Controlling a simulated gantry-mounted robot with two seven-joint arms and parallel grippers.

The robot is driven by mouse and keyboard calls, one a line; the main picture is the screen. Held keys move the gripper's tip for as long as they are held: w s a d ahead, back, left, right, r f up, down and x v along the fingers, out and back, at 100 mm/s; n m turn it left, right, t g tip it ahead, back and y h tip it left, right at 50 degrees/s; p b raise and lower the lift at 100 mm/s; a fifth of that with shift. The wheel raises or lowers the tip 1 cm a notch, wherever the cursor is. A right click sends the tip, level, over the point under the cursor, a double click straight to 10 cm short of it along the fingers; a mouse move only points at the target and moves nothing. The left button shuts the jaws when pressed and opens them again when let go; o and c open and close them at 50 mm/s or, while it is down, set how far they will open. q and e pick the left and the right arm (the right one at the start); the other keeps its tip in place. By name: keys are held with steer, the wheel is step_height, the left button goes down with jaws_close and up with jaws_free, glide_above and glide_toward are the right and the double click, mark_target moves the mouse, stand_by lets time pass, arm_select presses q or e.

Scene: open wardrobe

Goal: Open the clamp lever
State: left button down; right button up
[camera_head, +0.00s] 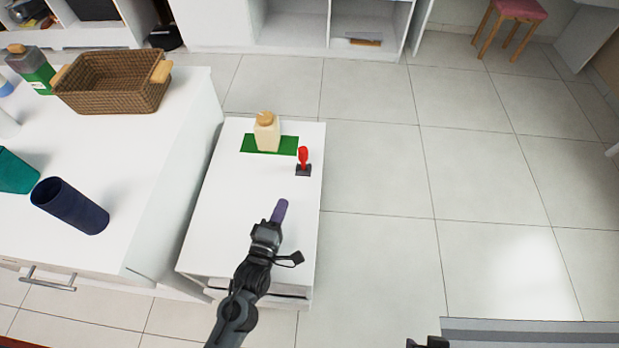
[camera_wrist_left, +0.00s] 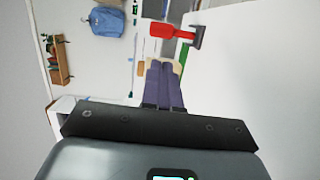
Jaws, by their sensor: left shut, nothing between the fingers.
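The clamp lever has a red handle (camera_head: 303,156) standing up from a dark base (camera_head: 303,170) on the low white cabinet top. In the left wrist view the red handle (camera_wrist_left: 176,31) and dark base (camera_wrist_left: 198,39) show just beyond the fingertips, at the upper right. My left gripper (camera_head: 280,208) has purple fingers, shut and empty, on the near side of the clamp and apart from it. The closed fingers (camera_wrist_left: 164,70) also show in the left wrist view. My right gripper's fingers are not seen.
A cream bottle (camera_head: 267,135) stands on a green mat (camera_head: 288,145) behind the clamp. The taller white counter at left holds a wicker basket (camera_head: 112,83) and a dark blue cup (camera_head: 70,206). Tiled floor (camera_head: 385,170) to the right is clear.

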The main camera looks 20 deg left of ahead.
arm_select(q)
steer(key=shift+w+f+b, duration=0.6)
steer(key=shift+w+b, duration=0.05)
steer(key=shift+b, duration=0.15)
steer(key=b, duration=0.6)
glide_toward(302, 158)
steer(key=w, duration=0.5)
steer(key=shift+w+f, duration=0.2)
steer(key=shift+f, duration=0.15)
steer(key=shift+w+r+b, duration=0.1)
steer(key=shift+w+b, duration=0.35)
steer(key=shift+w, duration=0.3)
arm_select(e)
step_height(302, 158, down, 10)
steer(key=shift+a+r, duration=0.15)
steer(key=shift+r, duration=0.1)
